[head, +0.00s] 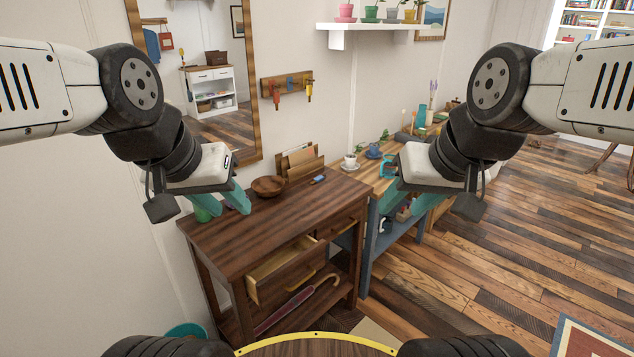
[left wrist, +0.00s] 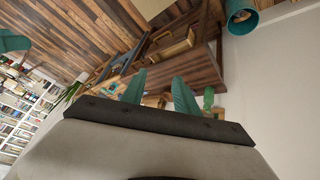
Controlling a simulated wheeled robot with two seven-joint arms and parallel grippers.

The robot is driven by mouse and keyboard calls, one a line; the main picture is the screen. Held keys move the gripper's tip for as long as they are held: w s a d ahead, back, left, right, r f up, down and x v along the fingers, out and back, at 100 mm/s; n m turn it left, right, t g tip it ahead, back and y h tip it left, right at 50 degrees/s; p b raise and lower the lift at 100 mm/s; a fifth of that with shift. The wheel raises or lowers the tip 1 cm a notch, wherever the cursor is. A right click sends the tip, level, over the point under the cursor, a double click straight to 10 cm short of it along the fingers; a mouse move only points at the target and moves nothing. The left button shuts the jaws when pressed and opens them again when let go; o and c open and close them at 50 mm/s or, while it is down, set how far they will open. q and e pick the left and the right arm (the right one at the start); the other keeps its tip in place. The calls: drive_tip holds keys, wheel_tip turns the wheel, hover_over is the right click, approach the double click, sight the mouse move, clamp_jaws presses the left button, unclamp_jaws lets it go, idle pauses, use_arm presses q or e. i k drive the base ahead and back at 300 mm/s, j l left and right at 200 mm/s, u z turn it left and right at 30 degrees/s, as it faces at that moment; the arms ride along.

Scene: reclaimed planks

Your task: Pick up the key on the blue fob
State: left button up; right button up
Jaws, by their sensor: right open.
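A wooden key rack (head: 287,84) hangs on the wall right of the mirror. A red item (head: 276,97), a small blue item (head: 290,81) and a yellow item (head: 309,93) hang from it; the keys are too small to make out. Another small blue item (head: 318,179) lies on the dark console table (head: 290,215); I cannot tell if it is a fob. My left gripper (head: 223,202) is open and empty above the table's left end, and its spread fingers show in the left wrist view (left wrist: 160,92). My right gripper (head: 388,183) is open and empty, right of the table.
A wooden bowl (head: 268,186) and a letter holder (head: 300,161) stand at the table's back. A green object (left wrist: 208,98) is near its left end. The upper drawer (head: 285,262) is pulled out. A cup (head: 350,160) stands on the bench behind. The table's front top is clear.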

sight(319, 177)
drive_tip(key=i+l, duration=0.8)
drive_tip(key=i, duration=0.25)
drive_tip(key=i+l+z, duration=0.1)
drive_tip(key=i+l, duration=0.3)
drive_tip(key=i, duration=0.1)
